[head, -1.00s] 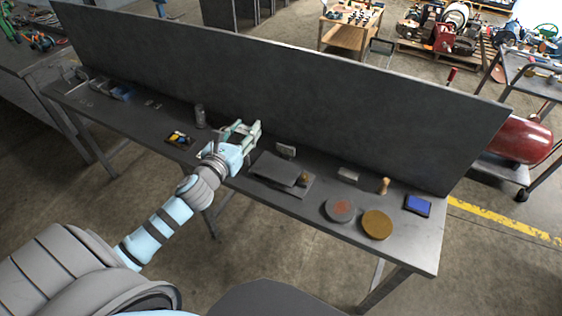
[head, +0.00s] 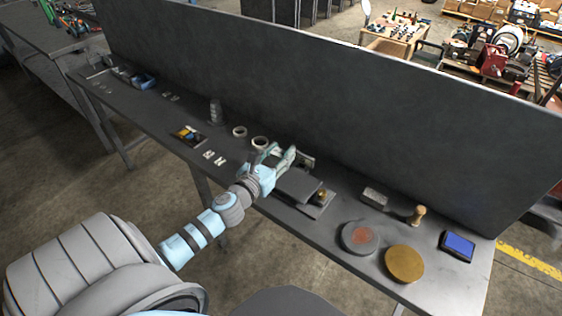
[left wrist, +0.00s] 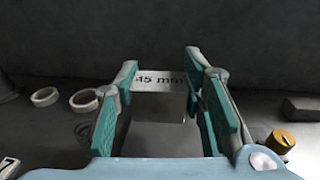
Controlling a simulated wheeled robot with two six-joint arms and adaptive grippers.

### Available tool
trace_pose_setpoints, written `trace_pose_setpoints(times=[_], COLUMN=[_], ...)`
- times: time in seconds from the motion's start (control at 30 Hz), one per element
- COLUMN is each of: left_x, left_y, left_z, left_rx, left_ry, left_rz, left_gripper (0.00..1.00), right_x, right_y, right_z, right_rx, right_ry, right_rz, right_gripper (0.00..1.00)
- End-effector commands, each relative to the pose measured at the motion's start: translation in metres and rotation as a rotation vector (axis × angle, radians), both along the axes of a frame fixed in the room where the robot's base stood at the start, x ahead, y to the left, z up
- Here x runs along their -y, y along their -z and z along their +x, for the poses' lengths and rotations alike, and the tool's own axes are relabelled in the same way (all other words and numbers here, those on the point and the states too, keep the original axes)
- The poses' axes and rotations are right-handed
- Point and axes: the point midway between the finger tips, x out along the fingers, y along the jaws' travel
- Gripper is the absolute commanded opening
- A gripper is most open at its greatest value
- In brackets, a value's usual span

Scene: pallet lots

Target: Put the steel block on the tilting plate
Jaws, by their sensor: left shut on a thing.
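My left gripper (head: 280,153) is at the back left of the tilting plate (head: 298,186), a dark grey plate on a base with a brass knob (head: 320,196). In the left wrist view its teal fingers (left wrist: 160,82) are shut on a plain grey block, the steel block (left wrist: 160,106). In the head view the fingers hide the block. Whether the block touches the plate is unclear. My right gripper is out of view.
A tall dark panel (head: 350,110) runs along the bench's back. Right of the plate are a grey block (head: 375,197), a wooden peg (head: 417,215), a grey disc (head: 359,237), a brass disc (head: 404,263) and a blue pad (head: 458,244). Rings (head: 240,131) lie to the left.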

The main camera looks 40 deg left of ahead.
Motion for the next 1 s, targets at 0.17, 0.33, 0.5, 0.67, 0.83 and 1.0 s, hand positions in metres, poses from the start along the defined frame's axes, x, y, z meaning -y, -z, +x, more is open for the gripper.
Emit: trace_pose_setpoints(times=[0.17, 0.33, 0.5, 0.67, 0.83, 1.0], left_x=[0.001, 0.001, 0.001, 0.001, 0.001, 0.001], left_y=[0.027, 0.053, 0.047, 0.052, 0.051, 0.051], left_z=[0.001, 0.001, 0.001, 0.001, 0.001, 0.001], left_rx=[0.003, 0.003, 0.003, 0.003, 0.001, 0.002], left_ry=[0.003, 0.003, 0.003, 0.003, 0.002, 0.002], left_rz=[0.001, 0.001, 0.001, 0.001, 0.001, 0.001], left_gripper=[0.00, 0.00, 0.00, 0.00, 0.59, 0.59], right_x=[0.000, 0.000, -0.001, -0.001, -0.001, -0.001], right_y=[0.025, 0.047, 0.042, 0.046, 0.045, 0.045], right_z=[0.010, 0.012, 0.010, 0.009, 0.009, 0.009], right_rx=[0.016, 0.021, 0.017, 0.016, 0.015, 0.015], right_ry=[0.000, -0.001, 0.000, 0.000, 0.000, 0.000], right_rz=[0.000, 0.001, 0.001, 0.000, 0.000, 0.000], right_gripper=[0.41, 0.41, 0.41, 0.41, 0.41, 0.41])
